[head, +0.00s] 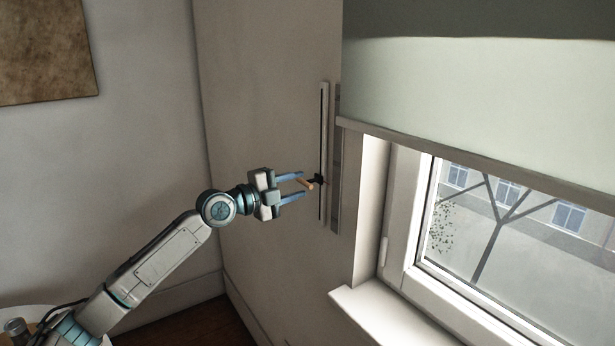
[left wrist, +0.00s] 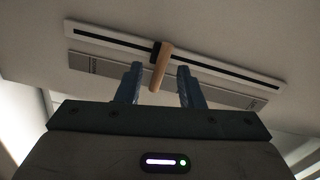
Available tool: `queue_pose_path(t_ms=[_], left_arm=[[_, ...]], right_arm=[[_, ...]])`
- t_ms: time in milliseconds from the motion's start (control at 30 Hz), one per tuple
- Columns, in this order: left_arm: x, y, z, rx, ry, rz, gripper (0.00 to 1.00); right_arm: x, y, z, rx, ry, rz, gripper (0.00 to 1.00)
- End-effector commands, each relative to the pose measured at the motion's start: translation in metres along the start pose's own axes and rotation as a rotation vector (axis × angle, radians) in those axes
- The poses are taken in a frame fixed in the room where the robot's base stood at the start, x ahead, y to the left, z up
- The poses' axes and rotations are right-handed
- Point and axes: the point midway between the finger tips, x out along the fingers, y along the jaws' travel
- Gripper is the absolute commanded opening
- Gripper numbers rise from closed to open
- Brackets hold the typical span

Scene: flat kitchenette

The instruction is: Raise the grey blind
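The grey blind (head: 480,90) covers the upper part of the window, with its bottom bar (head: 470,160) partway down. To its left, a narrow upright rail (head: 323,140) with a dark slot is on the wall. A small slider with a wooden handle (head: 306,184) sticks out from the lower half of the slot. My left gripper (head: 299,186) is open with its blue fingers on either side of the handle. In the left wrist view the handle (left wrist: 161,68) lies between the two fingers, with gaps on both sides. My right gripper is not in view.
The window frame (head: 395,215) and white sill (head: 385,318) stand to the right of the rail. A grey strip (head: 336,160) runs beside the rail. A brown panel (head: 45,50) hangs on the left wall. The space around the left gripper is clear.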

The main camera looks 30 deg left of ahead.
Motion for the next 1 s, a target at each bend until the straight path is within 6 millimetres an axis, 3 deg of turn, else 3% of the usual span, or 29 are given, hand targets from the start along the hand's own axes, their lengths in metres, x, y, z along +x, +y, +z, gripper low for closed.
queue_pose_path(t_ms=[400, 800, 1000], left_arm=[[0.035, -0.002, -0.001, -0.002, 0.002, -0.001, 0.34], [0.04, 0.0, -0.001, 0.0, 0.002, 0.001, 0.34], [0.04, 0.0, -0.001, -0.001, 0.002, 0.001, 0.0]], right_arm=[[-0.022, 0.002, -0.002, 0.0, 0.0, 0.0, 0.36], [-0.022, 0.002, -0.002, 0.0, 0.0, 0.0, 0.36], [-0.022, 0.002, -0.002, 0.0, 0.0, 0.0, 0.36]])
